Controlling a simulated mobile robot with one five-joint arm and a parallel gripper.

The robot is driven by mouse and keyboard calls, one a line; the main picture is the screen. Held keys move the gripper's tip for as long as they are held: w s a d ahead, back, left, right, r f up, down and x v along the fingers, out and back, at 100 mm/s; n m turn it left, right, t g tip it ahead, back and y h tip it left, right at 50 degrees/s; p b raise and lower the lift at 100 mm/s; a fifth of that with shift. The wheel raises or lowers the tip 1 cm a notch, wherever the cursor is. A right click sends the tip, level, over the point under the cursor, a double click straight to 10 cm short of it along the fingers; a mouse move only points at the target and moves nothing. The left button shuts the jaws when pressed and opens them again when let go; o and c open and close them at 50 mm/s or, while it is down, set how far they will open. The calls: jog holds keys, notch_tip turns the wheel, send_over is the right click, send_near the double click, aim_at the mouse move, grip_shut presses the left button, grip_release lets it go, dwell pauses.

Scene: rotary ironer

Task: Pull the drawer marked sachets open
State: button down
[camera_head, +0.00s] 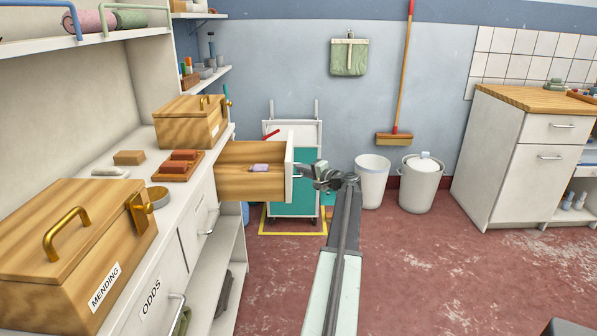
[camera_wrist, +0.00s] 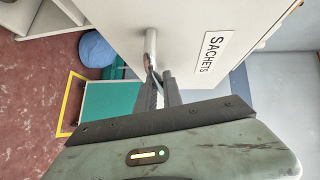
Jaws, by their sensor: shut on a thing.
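The drawer marked sachets (camera_head: 290,166) stands pulled out from the white counter in the head view, its wooden inside showing with a small mauve item (camera_head: 259,168) in it. In the wrist view its white front (camera_wrist: 210,25) bears the label SACHETS (camera_wrist: 213,53). My gripper (camera_head: 310,175) is at the drawer front. In the wrist view my gripper (camera_wrist: 160,82) is shut on the metal drawer handle (camera_wrist: 150,48). Part of the handle is hidden between the fingers.
A wooden box marked MENDING (camera_head: 75,235) and another wooden box (camera_head: 190,122) stand on the counter. A drawer marked ODDS (camera_head: 150,297) is nearer. A teal-panelled cart (camera_head: 292,190) stands behind the drawer. Two white bins (camera_head: 372,180) stand right of my gripper.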

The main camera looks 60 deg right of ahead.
jog(key=shift+d, duration=0.1)
jog(key=c, duration=1.5)
grip_release()
jog(key=p+v, duration=0.1)
jog(key=v, duration=0.7)
